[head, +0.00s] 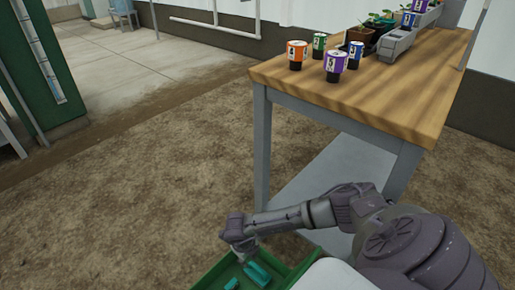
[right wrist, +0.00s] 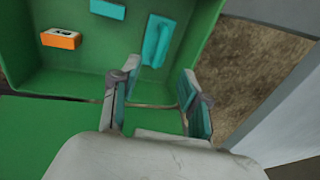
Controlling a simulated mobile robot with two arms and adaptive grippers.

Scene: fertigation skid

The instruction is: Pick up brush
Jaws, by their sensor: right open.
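Two teal things lie in a green bin. The larger teal piece (right wrist: 157,40) has a raised handle-like strip and rests near the bin's right wall in the right wrist view; it looks like the brush, though bristles do not show. A smaller teal block (right wrist: 107,9) lies to its left. Teal pieces also show in the head view (head: 257,273). My right gripper (right wrist: 160,75) is open and empty, its two fingers apart, with the larger teal piece beyond the fingertips. In the head view the right gripper (head: 244,248) hangs over the bin. My left gripper is not in view.
The green bin (right wrist: 205,30) has raised walls. An orange and white block (right wrist: 61,38) lies in it. A wooden-topped table (head: 400,90) with grey legs stands beyond my right arm, holding several coloured-label containers (head: 335,64) and plant pots. Bare ground (head: 130,200) is open at left.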

